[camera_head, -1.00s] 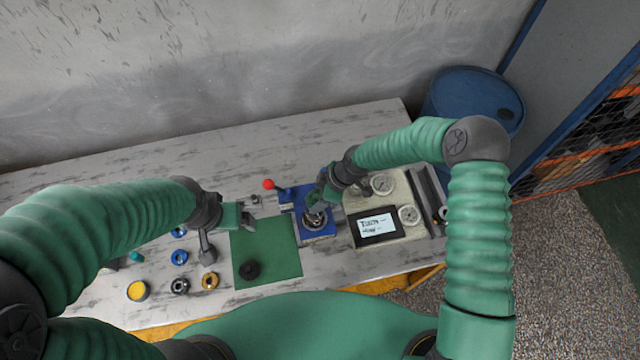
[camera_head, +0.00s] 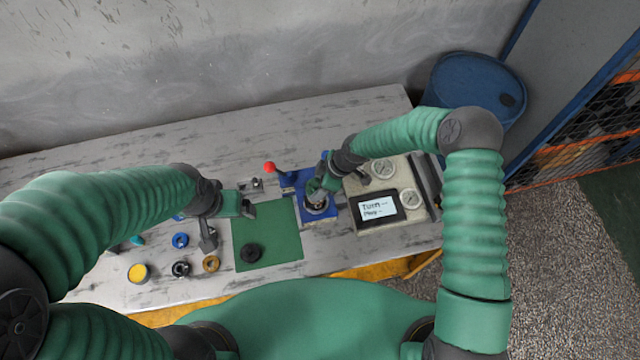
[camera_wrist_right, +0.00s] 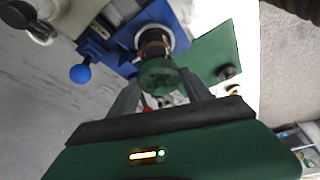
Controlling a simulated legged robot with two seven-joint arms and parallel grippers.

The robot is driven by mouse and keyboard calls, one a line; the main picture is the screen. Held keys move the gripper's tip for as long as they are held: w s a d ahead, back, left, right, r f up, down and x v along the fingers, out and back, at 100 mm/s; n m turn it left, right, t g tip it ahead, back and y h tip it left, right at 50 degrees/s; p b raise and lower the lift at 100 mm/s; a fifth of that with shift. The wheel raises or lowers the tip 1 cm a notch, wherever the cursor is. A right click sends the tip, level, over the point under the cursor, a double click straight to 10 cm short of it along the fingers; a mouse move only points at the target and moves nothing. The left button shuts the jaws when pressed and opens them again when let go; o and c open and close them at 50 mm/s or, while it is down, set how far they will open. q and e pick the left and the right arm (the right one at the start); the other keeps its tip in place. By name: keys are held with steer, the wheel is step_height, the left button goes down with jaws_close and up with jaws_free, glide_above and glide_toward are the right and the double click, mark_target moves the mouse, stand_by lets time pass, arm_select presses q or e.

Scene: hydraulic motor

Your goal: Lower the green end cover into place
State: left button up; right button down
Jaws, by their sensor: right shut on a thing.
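The green end cover (camera_wrist_right: 158,73) is a round green piece between the fingers of my right gripper (camera_wrist_right: 165,86) in the right wrist view. The gripper is shut on it. Beyond it, the motor body (camera_wrist_right: 153,40) stands on the blue fixture (camera_wrist_right: 122,38); I cannot tell whether cover and motor touch. In the head view my right gripper (camera_head: 318,190) is over the blue fixture (camera_head: 326,212), and I cannot make out the cover there. My left gripper (camera_head: 248,208) hangs at the green mat's left edge; its jaw state is unclear.
The green mat (camera_head: 265,225) holds a dark round part (camera_head: 252,252). A red ball knob (camera_head: 269,167) rises behind the fixture. A gauge box with a screen (camera_head: 378,207) stands close on the right. Several rings and a yellow-topped pot (camera_head: 138,272) lie at the left.

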steer(key=shift+w+a+f, duration=0.15)
steer(key=shift+w+a, duration=0.15)
steer(key=shift+a, duration=0.1)
arm_select(q)
steer(key=shift+w+a+f, duration=0.3)
steer(key=shift+w+a, duration=0.05)
steer(key=shift+s, duration=0.1)
arm_select(e)
steer(key=shift+s, duration=0.1)
steer(key=shift+s+d, duration=0.1)
steer(key=shift+d, duration=0.5)
arm_select(q)
steer(key=shift+d, duration=0.3)
steer(key=shift+a, duration=0.15)
arm_select(e)
steer(key=shift+a, duration=0.1)
arm_select(q)
steer(key=shift+f+b, duration=0.6)
steer(key=shift+b, duration=0.1)
arm_select(e)
steer(key=shift+f, duration=0.55)
arm_select(q)
steer(key=shift+f, duration=0.1)
arm_select(e)
steer(key=shift+a+r, duration=0.1)
